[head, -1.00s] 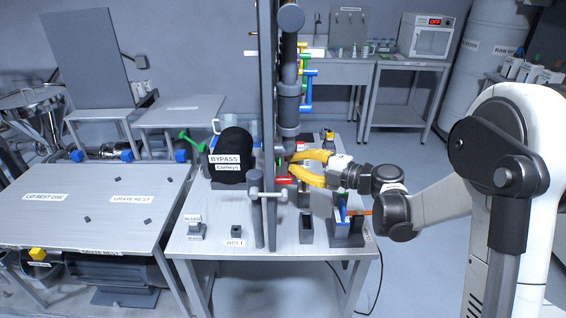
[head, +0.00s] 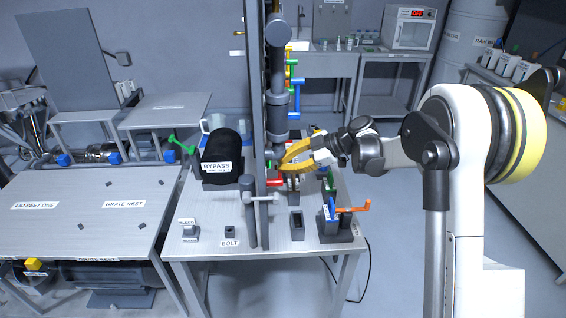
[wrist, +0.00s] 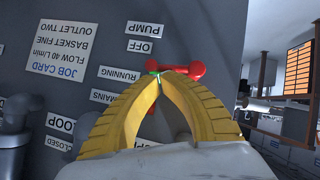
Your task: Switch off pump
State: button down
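The pump switch is a red handle (wrist: 186,72) on the grey panel in the wrist view, near upside-down PUMP (wrist: 145,29) and OFF (wrist: 140,47) labels. RUNNING (wrist: 119,75) and MAINS labels are nearby. My gripper (wrist: 159,76) has its yellow fingertips drawn together right at the handle, partly covering it; contact is unclear. A small green spot shows by the tips. In the head view, my gripper (head: 281,164) reaches from the right to the low part of the column stand, and the tips hide most of the switch there.
A dark post with a T-handle (head: 262,198) stands left of my gripper. A black BYPASS drum (head: 222,150) is beyond it. A block with blue and orange levers (head: 342,226) is at the table's right edge. Several coloured valve handles (head: 294,83) line the pipe above.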

jog(key=shift+w+f, duration=0.2)
jog(key=shift+f, duration=0.1)
dwell(0.6)
